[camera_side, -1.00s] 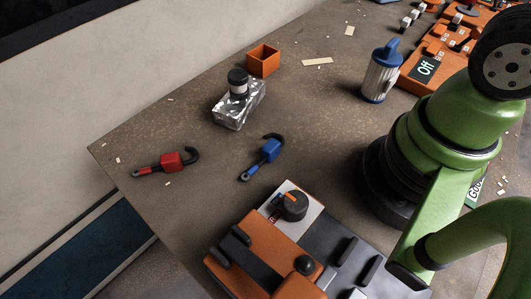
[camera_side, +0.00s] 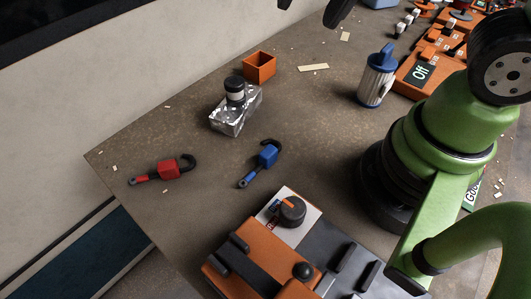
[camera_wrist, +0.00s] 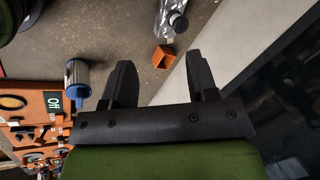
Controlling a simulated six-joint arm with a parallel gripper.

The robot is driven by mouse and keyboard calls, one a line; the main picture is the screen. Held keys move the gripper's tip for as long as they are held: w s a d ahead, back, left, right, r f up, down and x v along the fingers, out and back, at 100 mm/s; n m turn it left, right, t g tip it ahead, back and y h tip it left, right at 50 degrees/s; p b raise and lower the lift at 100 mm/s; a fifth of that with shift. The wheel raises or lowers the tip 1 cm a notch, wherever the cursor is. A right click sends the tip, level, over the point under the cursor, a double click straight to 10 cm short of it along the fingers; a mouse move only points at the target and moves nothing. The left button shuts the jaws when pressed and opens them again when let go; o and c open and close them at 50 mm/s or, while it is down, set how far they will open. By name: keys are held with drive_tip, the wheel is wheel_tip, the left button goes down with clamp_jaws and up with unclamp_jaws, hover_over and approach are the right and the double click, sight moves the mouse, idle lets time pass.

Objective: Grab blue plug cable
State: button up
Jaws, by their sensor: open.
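The blue plug cable (camera_side: 268,155) lies on the table in the side view, a blue block with a short dark curved cord at its top and a blue tip at lower left. It does not show in the wrist view. A similar red plug cable (camera_side: 169,168) lies to its left. My gripper (camera_wrist: 162,78) is open and empty in the wrist view, its two dark fingers wide apart above the table. In the side view only dark finger ends (camera_side: 338,12) show at the top edge, far above and to the right of the blue plug.
A foil-wrapped block (camera_side: 228,124) with a dark-capped jar (camera_side: 235,92), an orange box (camera_side: 260,68) and a blue-lidded canister (camera_side: 376,80) stand behind the plugs. An orange machine (camera_side: 262,262) stands in front. Bare table surrounds the blue plug.

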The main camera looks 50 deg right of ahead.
drive_tip(key=a+f+m+g, duration=0.1)
drive_tip(key=a+f+m, duration=0.1)
drive_tip(key=f, duration=0.3)
drive_tip(key=w+a+f+m+g+h, duration=0.1)
drive_tip(key=a+f+m, duration=0.1)
drive_tip(key=f, duration=0.3)
drive_tip(key=w+a+f+m+g, duration=0.1)
drive_tip(key=a+f+m+g, duration=0.1)
drive_tip(key=f, duration=0.3)
drive_tip(key=shift+w+a+f+m+h, duration=0.1)
drive_tip(key=shift+a+m+h, duration=0.25)
drive_tip(key=shift+m, duration=0.55)
hover_over(264, 155)
wheel_tip(264, 155, down, 4)
drive_tip(key=shift+w+f, duration=0.1)
drive_tip(key=shift+f, duration=2.95)
clamp_jaws()
